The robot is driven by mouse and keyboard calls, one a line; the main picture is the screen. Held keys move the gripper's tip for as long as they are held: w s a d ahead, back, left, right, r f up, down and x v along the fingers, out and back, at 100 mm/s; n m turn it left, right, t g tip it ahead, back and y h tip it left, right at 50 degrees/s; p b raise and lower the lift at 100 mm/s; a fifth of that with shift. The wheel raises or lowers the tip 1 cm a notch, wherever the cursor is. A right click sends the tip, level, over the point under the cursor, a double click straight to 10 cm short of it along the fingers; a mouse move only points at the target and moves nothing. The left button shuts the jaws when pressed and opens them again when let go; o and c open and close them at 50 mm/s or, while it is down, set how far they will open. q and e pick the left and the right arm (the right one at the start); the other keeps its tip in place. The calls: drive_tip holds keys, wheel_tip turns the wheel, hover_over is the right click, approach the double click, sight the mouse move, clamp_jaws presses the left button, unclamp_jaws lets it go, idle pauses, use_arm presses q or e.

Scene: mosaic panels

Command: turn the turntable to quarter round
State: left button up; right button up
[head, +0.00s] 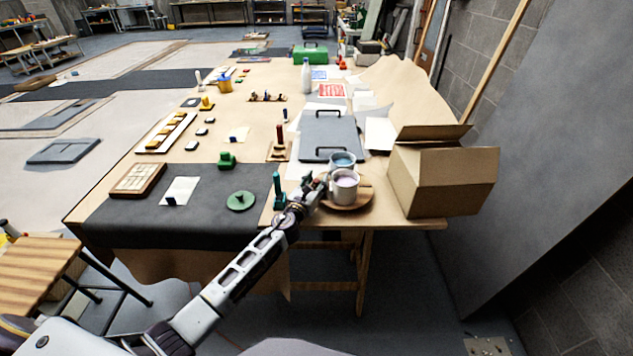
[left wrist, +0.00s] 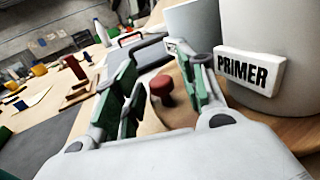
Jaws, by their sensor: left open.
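The turntable (head: 366,194) is a round wooden disc near the table's front right edge. A pale pot with lilac contents (head: 346,187) and one with blue contents (head: 342,162) stand at it. In the left wrist view, a large pot with a PRIMER label (left wrist: 256,68) stands on the wooden disc (left wrist: 294,130) at right. A red knob (left wrist: 161,86) shows beyond and between my open fingers; contact is not visible. My left gripper (head: 318,184) is at the turntable's left side, open; it also shows in the left wrist view (left wrist: 154,62). My right gripper is out of view.
An open cardboard box (head: 440,182) stands close right of the turntable. A grey case (head: 328,136) lies behind it. A green upright piece (head: 278,190) stands just left of my gripper. A dark mat (head: 215,225) with a green disc (head: 241,201) is farther left.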

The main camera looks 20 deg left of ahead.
use_arm(q)
drive_tip(key=shift+w, duration=0.3)
clamp_jaws()
idle(0.3)
